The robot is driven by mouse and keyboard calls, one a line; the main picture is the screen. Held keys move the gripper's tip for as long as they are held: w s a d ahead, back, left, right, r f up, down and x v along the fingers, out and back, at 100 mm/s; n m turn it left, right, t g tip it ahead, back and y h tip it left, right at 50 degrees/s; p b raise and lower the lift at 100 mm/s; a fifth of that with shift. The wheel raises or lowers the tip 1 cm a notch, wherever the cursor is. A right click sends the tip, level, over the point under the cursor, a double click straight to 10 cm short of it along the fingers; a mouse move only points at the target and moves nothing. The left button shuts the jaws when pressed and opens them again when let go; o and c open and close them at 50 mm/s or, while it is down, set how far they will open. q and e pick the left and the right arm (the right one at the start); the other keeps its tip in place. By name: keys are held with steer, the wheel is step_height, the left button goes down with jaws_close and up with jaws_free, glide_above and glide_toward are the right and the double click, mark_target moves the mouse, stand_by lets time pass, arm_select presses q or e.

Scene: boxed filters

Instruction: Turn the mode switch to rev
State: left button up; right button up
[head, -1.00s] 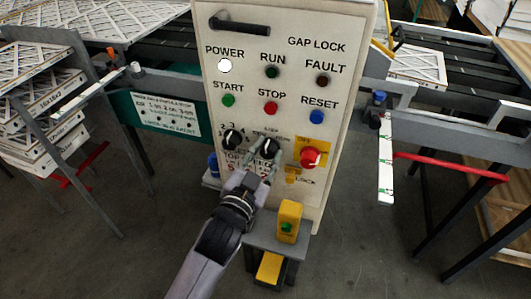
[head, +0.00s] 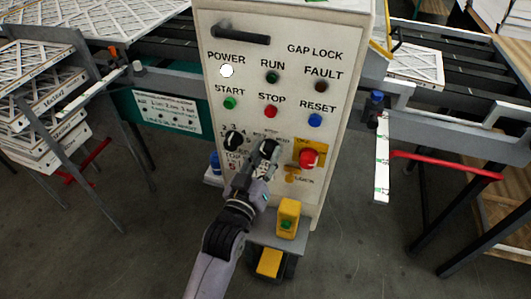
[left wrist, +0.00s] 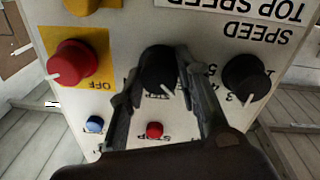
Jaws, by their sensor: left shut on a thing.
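The control panel (head: 330,130) stands upright in the middle of the head view. My left gripper (head: 268,150) is at its lower middle, shut on a black mode switch knob (left wrist: 158,70). In the left wrist view the fingers (left wrist: 165,85) lie on both sides of this knob, whose white pointer line shows at its lower edge. The labels around the knob are largely covered, so the position it points to cannot be read. My right gripper is not in view.
A second black knob (head: 234,140) sits left of the gripped one. A red rotary switch (head: 308,158) on a yellow plate is to its right. START (head: 229,103), STOP (head: 271,111) and RESET (head: 315,120) buttons are above.

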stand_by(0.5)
arm_select(q)
steer(key=o, duration=1.1)
steer(key=shift+o, duration=0.2)
steer(key=shift+s, duration=0.1)
steer(key=v, duration=1.1)
steer(key=shift+s+a, duration=0.15)
steer(key=shift+s, duration=0.2)
